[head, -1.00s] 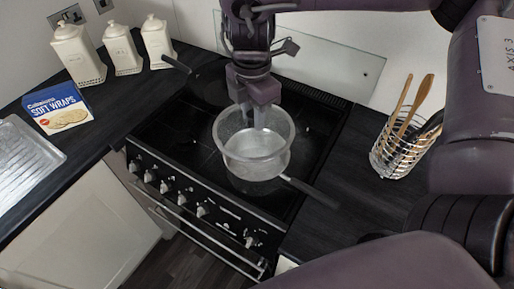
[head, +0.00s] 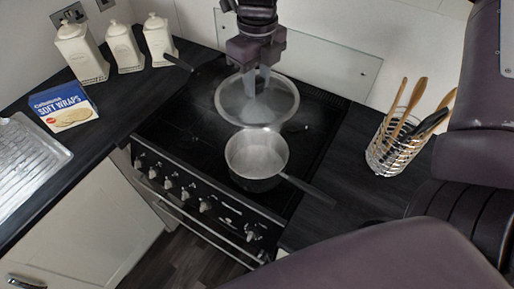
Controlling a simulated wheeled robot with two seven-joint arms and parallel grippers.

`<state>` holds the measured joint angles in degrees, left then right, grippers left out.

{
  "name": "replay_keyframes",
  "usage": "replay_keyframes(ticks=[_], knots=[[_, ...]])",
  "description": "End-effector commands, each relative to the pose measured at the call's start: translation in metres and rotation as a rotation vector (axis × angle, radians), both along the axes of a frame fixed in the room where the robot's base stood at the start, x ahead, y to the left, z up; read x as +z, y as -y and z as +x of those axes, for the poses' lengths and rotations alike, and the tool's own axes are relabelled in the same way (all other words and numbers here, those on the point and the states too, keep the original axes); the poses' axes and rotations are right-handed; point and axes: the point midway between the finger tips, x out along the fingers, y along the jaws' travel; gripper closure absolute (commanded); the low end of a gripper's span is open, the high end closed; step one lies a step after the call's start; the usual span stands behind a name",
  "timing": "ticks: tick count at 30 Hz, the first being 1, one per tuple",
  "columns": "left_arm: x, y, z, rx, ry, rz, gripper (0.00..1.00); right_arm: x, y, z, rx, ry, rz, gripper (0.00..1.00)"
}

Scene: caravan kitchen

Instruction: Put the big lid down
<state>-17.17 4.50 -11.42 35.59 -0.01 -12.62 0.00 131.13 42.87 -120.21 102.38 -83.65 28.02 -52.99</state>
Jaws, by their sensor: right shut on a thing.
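The big lid (head: 232,110) is a round, see-through disc with a pale rim. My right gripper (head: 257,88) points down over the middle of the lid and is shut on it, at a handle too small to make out. The lid is over the back part of the black hob (head: 185,133), behind the saucepan (head: 257,155). I cannot tell whether it touches the hob. The saucepan stands uncovered on the hob, its dark handle (head: 309,190) pointing to the lower right. My left gripper is not in view.
A wire utensil basket (head: 393,154) stands on the right worktop. Three white canisters (head: 80,52) and a blue soft wraps box (head: 65,107) stand on the left worktop. A dark pan handle (head: 178,62) sticks out at the hob's back left.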

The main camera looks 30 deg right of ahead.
Motion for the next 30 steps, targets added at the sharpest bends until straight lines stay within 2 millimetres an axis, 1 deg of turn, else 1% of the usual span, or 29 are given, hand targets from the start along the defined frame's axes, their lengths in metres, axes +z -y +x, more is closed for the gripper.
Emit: replay_keyframes(ticks=[2, 5, 12, 21, 24, 30], knots=[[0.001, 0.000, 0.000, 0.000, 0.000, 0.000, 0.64, 0.000, 0.000, 0.000, 0.032, 0.001, 0.001, 1.00], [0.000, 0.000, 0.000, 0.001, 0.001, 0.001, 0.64, -0.012, 0.000, 0.000, 0.046, -0.003, 0.002, 1.00], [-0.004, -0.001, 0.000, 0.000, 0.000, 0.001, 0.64, -0.069, 0.000, -0.001, 0.045, -0.007, 0.003, 1.00], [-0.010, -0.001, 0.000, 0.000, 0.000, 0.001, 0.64, -0.136, 0.000, -0.001, 0.042, -0.005, 0.003, 1.00], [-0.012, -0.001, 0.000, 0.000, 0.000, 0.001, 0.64, -0.152, 0.000, -0.001, 0.043, -0.004, 0.002, 1.00], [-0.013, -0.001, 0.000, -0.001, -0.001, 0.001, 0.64, -0.165, 0.000, 0.000, 0.043, 0.001, 0.001, 1.00]])
